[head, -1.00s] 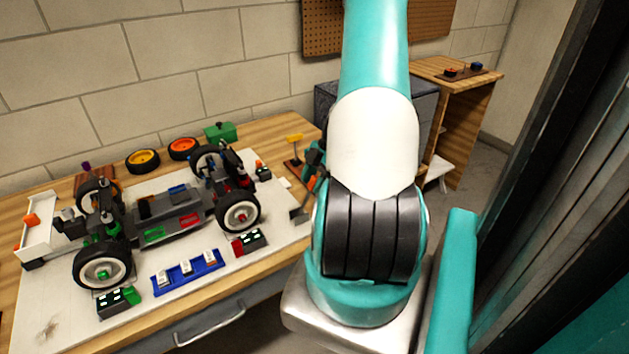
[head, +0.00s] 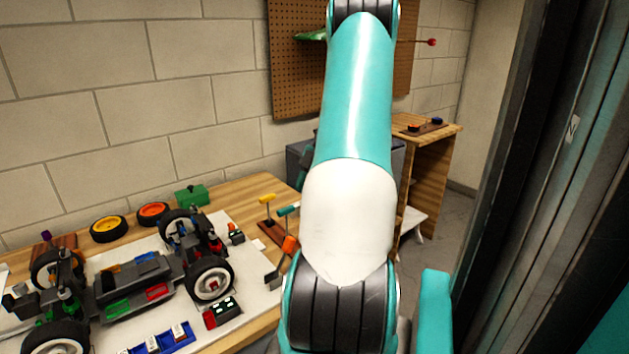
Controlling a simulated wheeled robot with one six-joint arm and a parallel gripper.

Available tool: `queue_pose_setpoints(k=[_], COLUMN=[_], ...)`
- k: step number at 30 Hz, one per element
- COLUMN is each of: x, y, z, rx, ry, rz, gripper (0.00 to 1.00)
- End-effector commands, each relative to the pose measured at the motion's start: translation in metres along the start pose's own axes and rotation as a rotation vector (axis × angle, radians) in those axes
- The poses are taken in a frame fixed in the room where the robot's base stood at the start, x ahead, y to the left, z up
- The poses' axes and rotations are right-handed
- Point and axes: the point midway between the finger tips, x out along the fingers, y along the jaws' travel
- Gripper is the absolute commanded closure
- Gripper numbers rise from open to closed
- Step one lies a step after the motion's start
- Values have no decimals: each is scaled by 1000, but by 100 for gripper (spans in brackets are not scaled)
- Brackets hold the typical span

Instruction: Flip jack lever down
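The RC car (head: 140,285) stands on a white mat on the workbench in the lower left. To its right, a wooden base (head: 272,232) carries upright levers, one with a yellow handle (head: 266,199) and one with a teal handle (head: 289,210). In front of them is an orange-ended piece (head: 290,243) with a dark bar slanting down to a grey foot (head: 274,280). I cannot tell for certain which of these is the jack lever. My arm rises through the middle and leaves the top of the picture. My gripper is not visible.
A green box (head: 192,196) and two wheels (head: 153,213) sit along the bench's back edge. A blue tray (head: 165,341) lies in front of the car. A wooden shelf unit (head: 430,170) stands behind at right. A pegboard (head: 290,75) hangs on the wall.

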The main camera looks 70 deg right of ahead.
Motion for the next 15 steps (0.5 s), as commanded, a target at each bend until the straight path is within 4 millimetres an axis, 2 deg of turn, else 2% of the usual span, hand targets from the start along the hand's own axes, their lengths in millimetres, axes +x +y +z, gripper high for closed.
queue_pose_setpoints(k=[3,6,15], x=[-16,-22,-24], y=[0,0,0], z=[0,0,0], rx=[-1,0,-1], ry=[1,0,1], rz=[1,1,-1], gripper=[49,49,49])
